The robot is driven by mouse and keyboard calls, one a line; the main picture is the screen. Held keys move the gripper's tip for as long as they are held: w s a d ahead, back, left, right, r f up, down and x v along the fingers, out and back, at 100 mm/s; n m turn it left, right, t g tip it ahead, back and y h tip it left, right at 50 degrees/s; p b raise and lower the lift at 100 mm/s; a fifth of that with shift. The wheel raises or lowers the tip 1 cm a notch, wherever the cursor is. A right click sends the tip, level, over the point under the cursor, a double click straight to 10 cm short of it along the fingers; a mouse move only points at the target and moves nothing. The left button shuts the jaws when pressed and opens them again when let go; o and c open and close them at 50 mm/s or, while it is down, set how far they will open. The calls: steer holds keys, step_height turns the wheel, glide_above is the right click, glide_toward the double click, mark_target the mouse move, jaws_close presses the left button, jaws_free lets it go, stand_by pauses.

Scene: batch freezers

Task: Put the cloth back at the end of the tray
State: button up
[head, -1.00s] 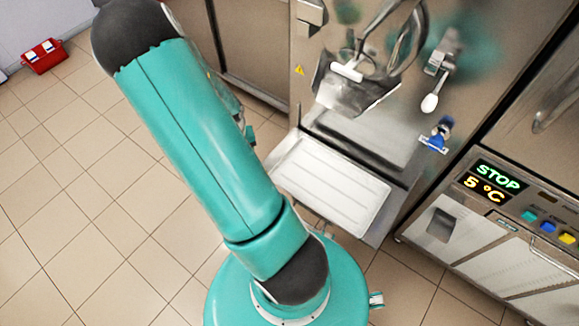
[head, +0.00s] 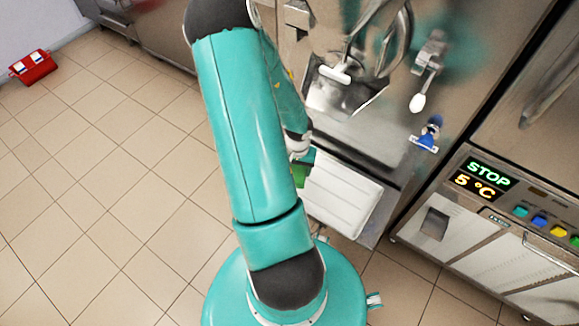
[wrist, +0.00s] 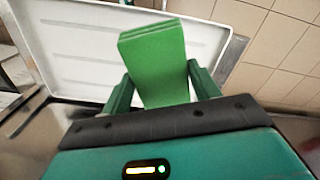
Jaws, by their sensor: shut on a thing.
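In the wrist view my gripper (wrist: 160,88) is shut on a folded green cloth (wrist: 156,55), one finger at each side. The cloth stands out from between the fingers in front of the white tray (wrist: 65,45); I cannot tell whether it touches the tray. In the head view the white tray (head: 345,198) sits below the machine's outlet, its left part hidden by my arm. A bit of the green cloth (head: 306,158) shows at the tray's left end, beside my wrist. My fingertips are hidden in the head view.
The machine's metal chute (head: 345,95) and a white-tipped lever (head: 418,102) are above the tray. A blue-handled tool (head: 428,135) is on the machine's front. A control panel (head: 480,180) reads STOP, 5 °C. A red box (head: 33,67) lies on the open tiled floor.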

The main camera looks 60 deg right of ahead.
steer(key=w+d+f, duration=0.1)
steer(key=d+f, duration=0.1)
steer(key=w+d+f, duration=0.2)
steer(key=f, duration=0.1)
steer(key=w+d+f, duration=0.2)
steer(key=shift+w+f, duration=0.25)
steer(key=shift+a+f, duration=0.1)
steer(key=shift+f, duration=1.3)
steer(key=o, duration=1)
steer(key=shift+f, duration=0.1)
